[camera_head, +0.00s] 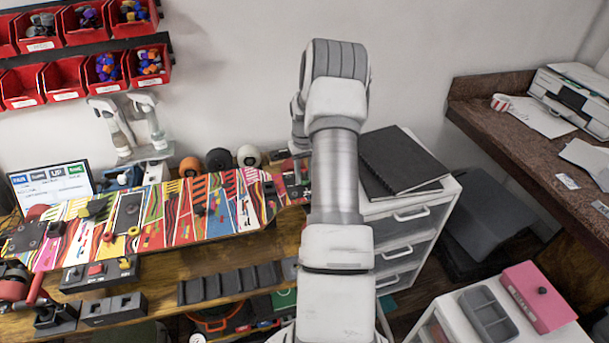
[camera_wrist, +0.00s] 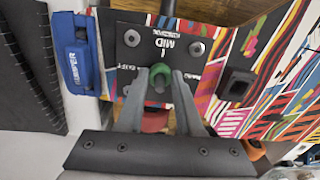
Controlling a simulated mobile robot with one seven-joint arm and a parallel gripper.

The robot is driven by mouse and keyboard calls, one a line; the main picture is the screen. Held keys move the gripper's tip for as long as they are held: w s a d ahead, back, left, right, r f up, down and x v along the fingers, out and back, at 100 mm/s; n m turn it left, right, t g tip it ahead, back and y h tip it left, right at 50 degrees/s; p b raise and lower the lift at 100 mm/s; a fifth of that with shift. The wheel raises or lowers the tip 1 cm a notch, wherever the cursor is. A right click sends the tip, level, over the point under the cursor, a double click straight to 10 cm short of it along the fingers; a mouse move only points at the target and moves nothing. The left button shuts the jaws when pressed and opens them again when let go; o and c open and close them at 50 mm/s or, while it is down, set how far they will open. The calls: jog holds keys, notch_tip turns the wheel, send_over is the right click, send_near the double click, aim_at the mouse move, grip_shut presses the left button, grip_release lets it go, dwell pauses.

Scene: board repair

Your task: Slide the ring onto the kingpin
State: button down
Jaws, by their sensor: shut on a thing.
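In the wrist view my gripper (camera_wrist: 160,85) is shut on a small green ring (camera_wrist: 161,70), held between its fingertips. The ring is in front of a dark plate (camera_wrist: 130,50) marked MID, with bolts at its corners, on the colourful skateboard deck (camera_wrist: 285,85). A short grey stub shows at the ring's centre; I cannot tell if it is the kingpin or whether the ring is around it. In the head view the deck (camera_head: 160,222) lies across the bench; my arm hides my gripper and the ring there.
A blue block (camera_wrist: 80,55) is beside the plate in the wrist view. A black notebook (camera_head: 402,160) lies on a white drawer unit (camera_head: 415,235) right of the deck. Wheels (camera_head: 218,159) stand behind the deck. Dark trays (camera_head: 228,284) are in front of it.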

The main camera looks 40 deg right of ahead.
jog(key=shift+f, duration=0.15)
dwell(0.3)
jog(key=shift+c, duration=2.4)
grip_release()
jog(key=shift+c, duration=1)
jog(key=shift+r+p, duration=1.85)
jog(key=shift+r, duration=1.9)
